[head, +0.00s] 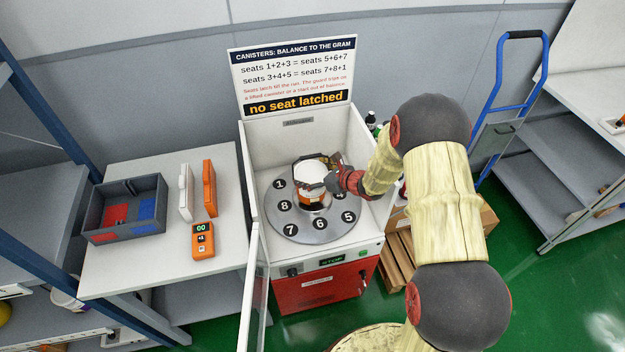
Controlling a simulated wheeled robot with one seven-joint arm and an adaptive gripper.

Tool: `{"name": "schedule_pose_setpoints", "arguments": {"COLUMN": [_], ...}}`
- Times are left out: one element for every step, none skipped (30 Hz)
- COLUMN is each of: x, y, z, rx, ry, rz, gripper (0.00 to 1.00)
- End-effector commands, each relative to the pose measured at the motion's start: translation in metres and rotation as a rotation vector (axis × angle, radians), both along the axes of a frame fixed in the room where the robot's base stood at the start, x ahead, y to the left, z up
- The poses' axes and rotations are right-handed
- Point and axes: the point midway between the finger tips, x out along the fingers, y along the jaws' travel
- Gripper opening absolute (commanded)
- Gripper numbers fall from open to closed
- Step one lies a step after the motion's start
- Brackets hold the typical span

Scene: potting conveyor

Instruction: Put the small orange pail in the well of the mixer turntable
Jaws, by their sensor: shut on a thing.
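The mixer turntable (305,238) is a grey disc with numbered black seats inside the open white cabinet. A small pail (311,199) with an orange wall and a white top is over the middle of the disc. My gripper (329,173) reaches in from the right and is shut on the pail near its upper part. The pail looks about upright. It and the gripper cover the centre well and the far seats. I cannot tell whether the pail's base is in the well or above it.
The cabinet (256,150) has walls around the disc, a sign (292,76) reading "no seat latched" behind, and an open door (254,290) at the front left. The left table (130,262) holds a divided grey bin (103,236), white and orange cases and an orange meter (203,241).

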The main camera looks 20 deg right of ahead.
Motion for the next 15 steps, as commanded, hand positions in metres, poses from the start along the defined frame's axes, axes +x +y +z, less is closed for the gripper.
{"name": "schedule_pose_setpoints", "arguments": {"x": [0.003,0.003,0.004,0.005,0.005,0.005,0.005,0.005,0.005,0.005,0.005,0.005,0.005,0.005,0.005], "y": [-0.001,-0.002,-0.004,-0.006,-0.006,-0.005,-0.005,-0.005,-0.005,-0.005,-0.005,-0.005,-0.005,-0.005,-0.005], "z": [0.002,0.001,-0.002,-0.004,-0.008,-0.014,-0.018,-0.023,-0.027,-0.03,-0.033,-0.034,-0.034,-0.034,-0.033], "rx": [0.0,0.0,0.0,0.0,0.0,0.0,0.001,0.0,0.001,0.001,0.001,0.001,0.001,0.001,-0.001], "ry": [-0.007,-0.007,-0.007,-0.006,-0.006,-0.005,-0.004,-0.003,-0.004,-0.004,-0.005,-0.005,-0.007,-0.007,-0.007], "rz": [0.0,0.0,0.0,0.0,-0.001,0.0,0.0,0.0,0.0,0.0,0.0,0.0,0.001,0.001,0.0], "gripper": [0.29,0.29,0.29,0.29,0.29,0.29,0.29,0.29,0.29,0.29,0.29,0.29,0.29,0.29,0.29]}}
